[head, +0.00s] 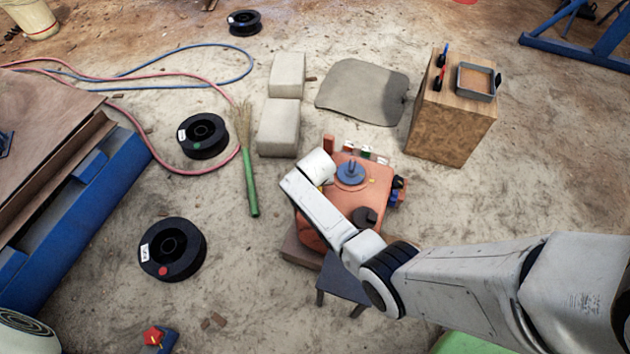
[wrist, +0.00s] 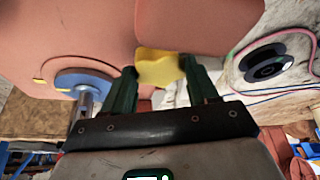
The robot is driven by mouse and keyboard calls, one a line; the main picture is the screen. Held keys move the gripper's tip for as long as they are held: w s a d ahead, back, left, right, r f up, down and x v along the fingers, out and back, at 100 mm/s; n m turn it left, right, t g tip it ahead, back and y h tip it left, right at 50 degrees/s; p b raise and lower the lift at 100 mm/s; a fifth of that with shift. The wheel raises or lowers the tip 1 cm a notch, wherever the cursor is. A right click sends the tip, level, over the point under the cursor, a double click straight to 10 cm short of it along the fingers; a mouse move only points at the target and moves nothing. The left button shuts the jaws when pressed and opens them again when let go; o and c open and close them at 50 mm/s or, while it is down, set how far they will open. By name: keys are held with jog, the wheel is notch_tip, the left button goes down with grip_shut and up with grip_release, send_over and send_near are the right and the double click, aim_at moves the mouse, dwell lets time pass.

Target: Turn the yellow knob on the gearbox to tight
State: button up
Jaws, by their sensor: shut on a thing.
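In the wrist view the gearbox casing (wrist: 70,35) fills the upper part. The yellow knob (wrist: 158,66) sits at the casing, between the two dark green fingers of my gripper (wrist: 160,82). My gripper is shut on the knob, with a finger on each side. In the head view my arm hides the knob and my fingers. I cannot read the knob's tight mark.
A wooden box (head: 450,125) with a grey tray (head: 476,82) stands behind to the right. Two pale blocks (head: 279,128), a green-handled broom (head: 251,185) and black spools (head: 172,250) lie to the left. A dark stool (head: 343,287) stands below my arm.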

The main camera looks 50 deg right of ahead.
jog(key=shift+w, duration=0.1)
jog(key=o, duration=1.1)
jog(key=shift+c, duration=0.2)
jog(key=p+v, duration=0.5)
jog(key=v, duration=0.6)
jog(key=shift+d, duration=0.15)
jog(key=s+a+r+n+g+y, duration=0.1)
jog(key=s+a+r+n, duration=0.25)
jog(key=s, duration=0.45)
jog(key=s+a+r+n+y, duration=0.1)
jog(key=s+a+r+n, duration=0.1)
jog(key=s+a+r, duration=0.45)
jog(key=s+a+r+n+g+y, duration=0.1)
jog(key=s+a+r+n, duration=0.15)
jog(key=s, duration=0.65)
notch_tip(320, 180, up, 15)
jog(key=p, duration=1.6)
jog(key=shift+d+n, duration=0.35)
jog(key=shift+n, duration=0.05)
